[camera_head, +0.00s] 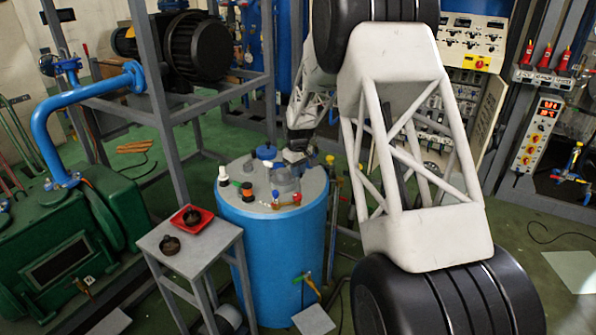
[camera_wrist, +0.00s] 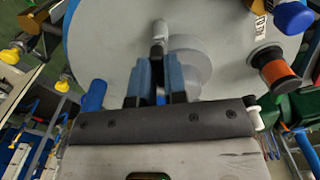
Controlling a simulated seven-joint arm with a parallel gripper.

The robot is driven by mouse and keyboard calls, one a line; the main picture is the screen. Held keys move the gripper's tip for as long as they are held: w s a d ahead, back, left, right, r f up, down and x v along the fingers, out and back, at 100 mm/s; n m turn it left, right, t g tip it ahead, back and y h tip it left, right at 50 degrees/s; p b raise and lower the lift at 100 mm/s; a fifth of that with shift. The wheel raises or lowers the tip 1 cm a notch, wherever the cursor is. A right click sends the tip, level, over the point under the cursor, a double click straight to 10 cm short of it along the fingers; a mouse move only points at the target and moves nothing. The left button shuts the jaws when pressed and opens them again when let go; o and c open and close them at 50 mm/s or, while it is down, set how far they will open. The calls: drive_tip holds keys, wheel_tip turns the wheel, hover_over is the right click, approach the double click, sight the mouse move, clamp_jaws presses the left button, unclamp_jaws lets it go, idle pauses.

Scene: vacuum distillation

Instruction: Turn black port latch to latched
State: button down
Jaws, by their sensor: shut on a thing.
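The blue tank (camera_head: 268,250) has a grey lid (camera_wrist: 120,25) with a raised round port (camera_wrist: 190,60) on it. In the wrist view, my gripper (camera_wrist: 156,84) reaches over the lid, its two blue fingers close together. The black port latch (camera_wrist: 158,32) shows as a small dark upright piece at the fingertips, and the fingers are shut on it. Its lower part is hidden between the fingers. In the head view, my gripper (camera_head: 294,158) is low over the lid; the latch is too small and covered to make out there.
An orange-and-black fitting (camera_wrist: 277,72) and a blue cap (camera_wrist: 292,16) stand on the lid near my gripper. More valves line the rim. A side table (camera_head: 190,250) holds a red tray (camera_head: 203,219) and dark round parts. A green machine (camera_head: 70,245) stands left.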

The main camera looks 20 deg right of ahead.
drive_tip(key=shift+n, duration=1.9)
drive_tip(key=c, duration=1.2)
unclamp_jaws()
drive_tip(key=shift+o, duration=0.2)
drive_tip(key=shift+r, duration=0.15)
drive_tip(key=shift+r, duration=3.75)
drive_tip(key=shift+r, duration=0.1)
